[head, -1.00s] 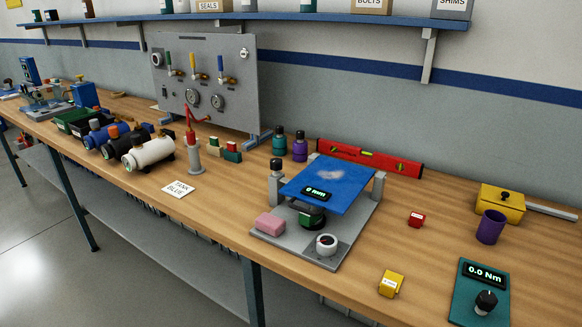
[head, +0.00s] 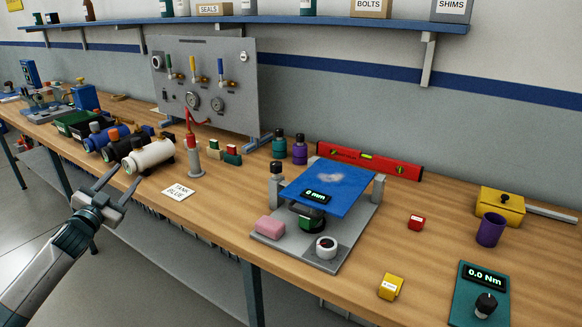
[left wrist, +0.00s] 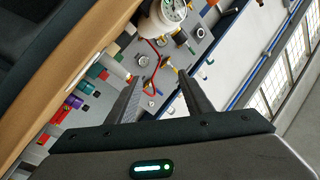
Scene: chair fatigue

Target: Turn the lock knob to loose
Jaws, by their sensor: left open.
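A small grey fixture plate (head: 290,247) on the bench carries a tilted blue plate (head: 328,187) with a small "0 mm" display. A white-rimmed dark knob (head: 326,246) sits at its front right corner, and a black-capped post (head: 276,180) stands at its left. A black knob (head: 486,302) sits on a teal "0.0 Nm" meter (head: 467,290). No readable label shows which is the lock knob. My left gripper (head: 128,175) is open and empty near the bench's front edge, left of the fixture; its fingers also show in the left wrist view (left wrist: 160,77). My right gripper is out of view.
White, black and blue cylinders (head: 150,156) lie behind my left gripper. A "TANK BLUE" card (head: 178,192), pink block (head: 269,226), yellow block (head: 390,287), purple cup (head: 491,228) and red level (head: 370,159) are on the bench.

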